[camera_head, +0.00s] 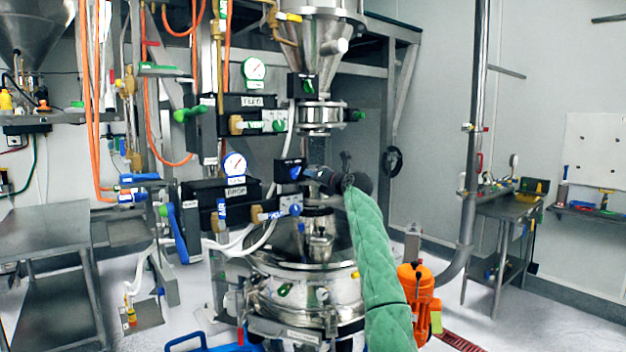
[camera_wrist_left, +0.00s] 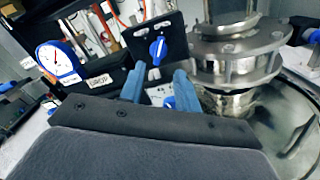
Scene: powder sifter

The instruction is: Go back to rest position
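My left arm, in a green quilted sleeve, rises from the bottom of the head view to the sifter. My left gripper (camera_head: 312,176) is at its dark end, beside a small black panel with a blue knob (camera_head: 295,172). In the left wrist view the two blue fingers (camera_wrist_left: 158,88) stand apart with nothing held between them. The blue knob (camera_wrist_left: 158,48) on its panel shows just beyond the fingertips, and I see a gap to it. My right gripper is not in view.
The steel sifter (camera_head: 300,290) stands below the gripper, under a hopper (camera_head: 318,40). A blue-rimmed gauge (camera_head: 235,164) is on the left, above a plate reading DROP. An orange device (camera_head: 416,285) stands right of my arm. Open floor lies at the right, before a metal table (camera_head: 508,207).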

